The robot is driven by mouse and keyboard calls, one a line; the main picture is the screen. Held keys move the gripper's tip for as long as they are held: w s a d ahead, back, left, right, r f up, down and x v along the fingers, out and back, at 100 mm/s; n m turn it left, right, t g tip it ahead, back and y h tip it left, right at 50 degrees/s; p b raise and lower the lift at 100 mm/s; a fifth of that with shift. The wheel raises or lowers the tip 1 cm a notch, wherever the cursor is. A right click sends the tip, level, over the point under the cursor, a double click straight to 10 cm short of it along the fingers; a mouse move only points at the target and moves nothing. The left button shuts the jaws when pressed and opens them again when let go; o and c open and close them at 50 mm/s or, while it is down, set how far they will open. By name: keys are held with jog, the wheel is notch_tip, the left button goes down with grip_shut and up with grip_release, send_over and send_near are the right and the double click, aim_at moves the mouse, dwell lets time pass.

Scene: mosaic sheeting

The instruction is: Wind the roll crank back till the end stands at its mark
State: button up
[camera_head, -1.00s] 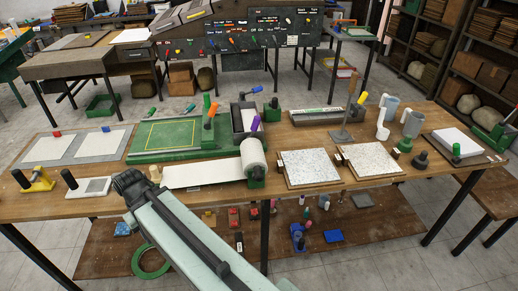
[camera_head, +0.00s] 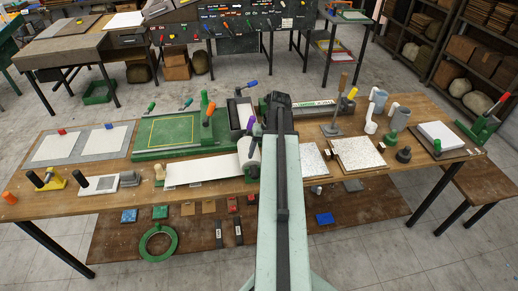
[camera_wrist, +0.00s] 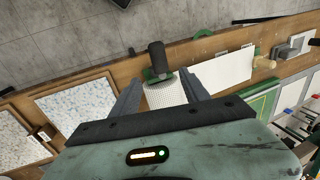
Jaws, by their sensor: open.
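The white roll (camera_head: 244,150) lies near the front edge of the bench, partly hidden behind my arm. Its white sheet (camera_head: 197,171) runs flat to the left, ending near a wooden knob (camera_head: 159,172). In the wrist view the roll (camera_wrist: 167,92) shows between my fingers, with a black upright grip (camera_wrist: 156,55) on a green bracket beyond it, which looks like the crank. The sheet (camera_wrist: 222,75) runs right there. My gripper (camera_wrist: 160,80) is open and empty over the roll, apart from the black grip. I cannot make out the end mark.
A green framed board (camera_head: 172,132) with an orange handle lies behind the sheet. A purple handle (camera_head: 251,126) stands behind the roll. Two speckled boards lie right of it, one at the right (camera_head: 357,153). Upright tools and mugs stand further right.

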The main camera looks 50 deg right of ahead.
aim_at(255, 168)
jog(key=b+x, duration=0.8)
jog(key=shift+a+f, duration=0.1)
grip_shut()
jog(key=shift+s, duration=0.1)
